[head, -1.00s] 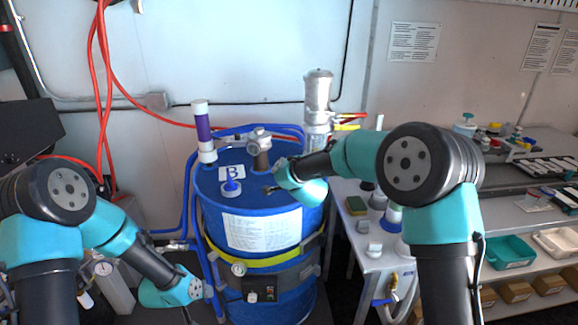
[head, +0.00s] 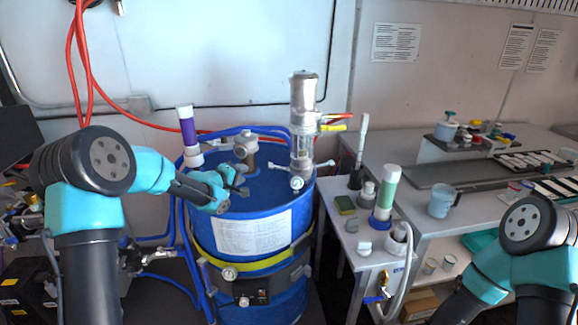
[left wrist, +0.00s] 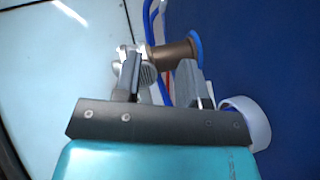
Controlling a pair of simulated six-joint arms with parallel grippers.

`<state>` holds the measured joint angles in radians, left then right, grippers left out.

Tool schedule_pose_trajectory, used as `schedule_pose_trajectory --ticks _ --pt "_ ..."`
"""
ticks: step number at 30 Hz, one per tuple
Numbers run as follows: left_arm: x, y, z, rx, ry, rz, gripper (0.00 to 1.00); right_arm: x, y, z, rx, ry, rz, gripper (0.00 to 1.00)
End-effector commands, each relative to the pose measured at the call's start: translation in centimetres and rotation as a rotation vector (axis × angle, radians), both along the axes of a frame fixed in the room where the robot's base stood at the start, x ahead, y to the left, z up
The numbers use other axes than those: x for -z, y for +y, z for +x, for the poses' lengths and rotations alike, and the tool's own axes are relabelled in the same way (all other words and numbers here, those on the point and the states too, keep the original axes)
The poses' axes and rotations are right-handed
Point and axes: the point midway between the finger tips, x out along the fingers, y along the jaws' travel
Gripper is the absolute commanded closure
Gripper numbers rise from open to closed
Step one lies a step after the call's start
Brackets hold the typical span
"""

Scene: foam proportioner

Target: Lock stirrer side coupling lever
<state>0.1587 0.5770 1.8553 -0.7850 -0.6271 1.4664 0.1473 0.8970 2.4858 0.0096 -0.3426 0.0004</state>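The blue drum (head: 270,205) stands in the middle of the head view. A silver stirrer (head: 303,105) rises from its lid, with small metal fittings (head: 297,168) and lever-like arms at its foot. A second silver coupling (head: 245,147) on a brownish pipe stands further left on the lid. My left gripper (head: 235,178) is over the lid, in front of that coupling. In the left wrist view, its fingers (left wrist: 160,66) are apart, with the bronze pipe (left wrist: 172,53) and ribbed silver coupling (left wrist: 140,68) beyond them; contact is unclear. My right arm is at the lower right, its gripper out of frame.
A purple-and-white tube (head: 187,130) and blue hoses stand at the drum's left. Red and yellow handles (head: 335,122) stick out right of the stirrer. A side table (head: 342,232) holds a green-and-white bottle (head: 387,190) and small items.

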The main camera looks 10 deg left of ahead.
Motion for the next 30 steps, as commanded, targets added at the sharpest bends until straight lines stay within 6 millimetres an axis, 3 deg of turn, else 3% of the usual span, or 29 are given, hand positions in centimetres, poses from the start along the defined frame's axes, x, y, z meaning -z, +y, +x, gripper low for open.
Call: schedule_pose_trajectory --ticks 3,17,30 --pt "0.5 0.2 0.0 -0.009 0.015 -0.029 0.62 0.5 0.3 -1.2 -0.023 0.021 0.007 0.62" --pt "0.7 -0.2 0.6 -0.008 0.017 -0.029 0.62 0.4 0.3 -1.1 -0.021 0.018 0.007 0.62" --pt "2.2 -2.6 6.3 -0.007 0.015 -0.028 0.62 0.4 0.3 -1.1 -0.020 0.019 0.007 0.62"
